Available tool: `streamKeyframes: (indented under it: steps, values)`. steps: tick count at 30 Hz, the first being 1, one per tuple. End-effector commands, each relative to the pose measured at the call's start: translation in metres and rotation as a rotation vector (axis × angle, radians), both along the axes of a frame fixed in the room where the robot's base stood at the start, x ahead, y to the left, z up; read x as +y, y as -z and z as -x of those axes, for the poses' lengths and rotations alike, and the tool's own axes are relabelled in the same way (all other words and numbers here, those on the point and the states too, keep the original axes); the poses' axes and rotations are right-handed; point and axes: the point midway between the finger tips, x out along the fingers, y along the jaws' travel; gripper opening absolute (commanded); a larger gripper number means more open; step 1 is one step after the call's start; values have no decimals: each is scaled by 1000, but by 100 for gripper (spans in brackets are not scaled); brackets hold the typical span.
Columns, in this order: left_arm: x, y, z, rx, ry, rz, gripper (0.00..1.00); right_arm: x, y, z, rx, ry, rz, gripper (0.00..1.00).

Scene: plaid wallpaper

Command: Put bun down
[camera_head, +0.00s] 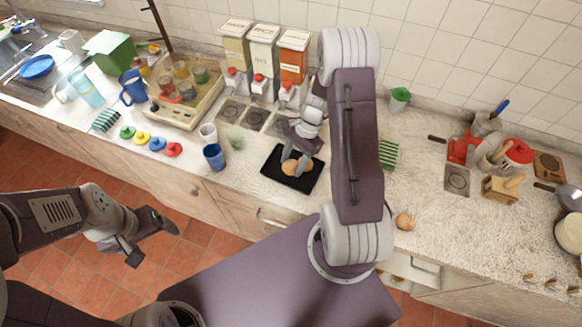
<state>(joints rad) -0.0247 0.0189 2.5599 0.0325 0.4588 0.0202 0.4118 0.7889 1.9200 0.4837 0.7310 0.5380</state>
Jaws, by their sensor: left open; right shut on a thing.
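My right gripper (295,167) is shut on a brown bun (290,168) at the black tray (308,183) on the counter. A brown rounded piece shows on both sides of the fingers, and I cannot tell if it is one bun or two. The bun is over the tray's middle; I cannot tell whether it touches the tray. Another small bun-like round thing (404,221) lies on the counter's front edge, to the right of my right arm. My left gripper (152,241) is open and empty, in front of the counter above the floor.
A blue cup (213,157) and a clear glass (235,137) stand left of the tray. Dispensers (263,62) stand behind it. A wooden crate of jars (187,95) is further left. Pots and a red container (461,148) are at right. The counter's right front is mostly clear.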

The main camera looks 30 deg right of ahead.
Motion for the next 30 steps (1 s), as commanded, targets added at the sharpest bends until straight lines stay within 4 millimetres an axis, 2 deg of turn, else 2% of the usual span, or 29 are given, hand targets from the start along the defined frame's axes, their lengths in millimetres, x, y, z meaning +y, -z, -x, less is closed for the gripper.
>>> streamKeyframes:
  steps: [5,13,23,24,26,30]
  values:
    - [0,-1,0,0,0,0,81,6,5,-3,-1,0,1,4]
    - [0,-9,0,0,0,0,81,6,42,-2,1,0,-1,4]
    - [0,-5,0,0,0,0,81,6,48,-2,-1,-1,1,4]
    - [0,-5,0,0,0,0,81,6,48,-2,-1,-1,1,53]
    - [0,-6,0,0,0,0,81,6,47,-3,-1,-1,1,70]
    - [0,-6,0,0,0,0,81,6,47,-3,-1,-1,1,73]
